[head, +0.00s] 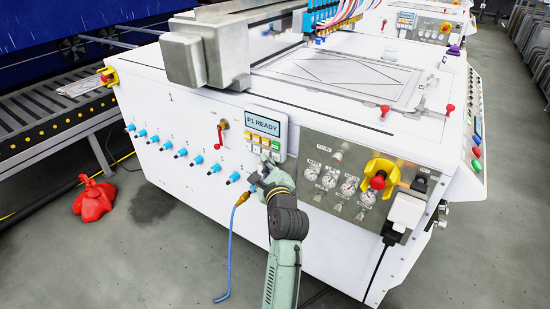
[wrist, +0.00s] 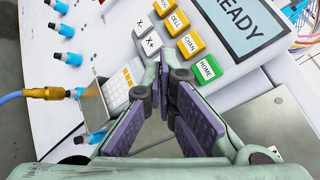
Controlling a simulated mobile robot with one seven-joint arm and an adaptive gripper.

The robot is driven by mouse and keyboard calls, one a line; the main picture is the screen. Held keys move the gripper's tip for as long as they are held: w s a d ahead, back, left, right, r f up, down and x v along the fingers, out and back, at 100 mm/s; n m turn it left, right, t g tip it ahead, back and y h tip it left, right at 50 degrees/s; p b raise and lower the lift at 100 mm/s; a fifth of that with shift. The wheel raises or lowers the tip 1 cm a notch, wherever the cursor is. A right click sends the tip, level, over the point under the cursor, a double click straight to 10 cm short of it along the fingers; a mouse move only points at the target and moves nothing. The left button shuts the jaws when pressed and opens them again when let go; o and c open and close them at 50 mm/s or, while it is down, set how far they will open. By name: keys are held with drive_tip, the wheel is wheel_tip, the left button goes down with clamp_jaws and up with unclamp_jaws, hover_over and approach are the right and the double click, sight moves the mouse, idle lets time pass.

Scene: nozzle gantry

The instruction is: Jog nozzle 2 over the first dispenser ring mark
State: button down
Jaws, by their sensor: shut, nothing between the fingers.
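The control pendant (head: 265,125) on the machine's front has a screen reading "P1 READY"; its screen (wrist: 238,22) is partly cut off in the wrist view. Below the screen are yellow keys, including CELL (wrist: 178,22) and CHAN (wrist: 191,43), a green HOME key (wrist: 207,68) and white keys marked X- and X+ (wrist: 152,43). My gripper (head: 266,168) is shut and empty, its fingertips (wrist: 164,66) just below the X+ key; I cannot tell whether they touch it. The nozzle head (head: 322,18) with blue blocks hangs over the machine top. I cannot make out ring marks or nozzle numbers.
Blue-tipped fittings (head: 197,160) line the front left of my gripper, one with a blue hose (head: 230,250). A gauge panel (head: 340,180) with a yellow-and-red switch (head: 378,178) lies right. A red crank (head: 221,132) stands left of the pendant.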

drive_tip(key=shift+w+d, duration=0.1)
drive_tip(key=shift+w+d, duration=0.15)
drive_tip(key=shift+w, duration=0.1)
drive_tip(key=shift+w+d, duration=0.35)
drive_tip(key=shift+w, duration=0.1)
idle(3.5)
drive_tip(key=shift+p, duration=0.35)
drive_tip(key=shift+s+a+p, duration=0.45)
drive_tip(key=shift+s+a, duration=0.15)
drive_tip(key=shift+s, duration=0.2)
drive_tip(key=shift+s+a+p, duration=0.55)
drive_tip(key=shift+s+a, duration=0.2)
drive_tip(key=shift+s, duration=0.3)
drive_tip(key=shift+s+a+p, duration=0.55)
drive_tip(key=shift+s+a, duration=0.2)
drive_tip(key=shift+s, duration=0.25)
idle(0.6)
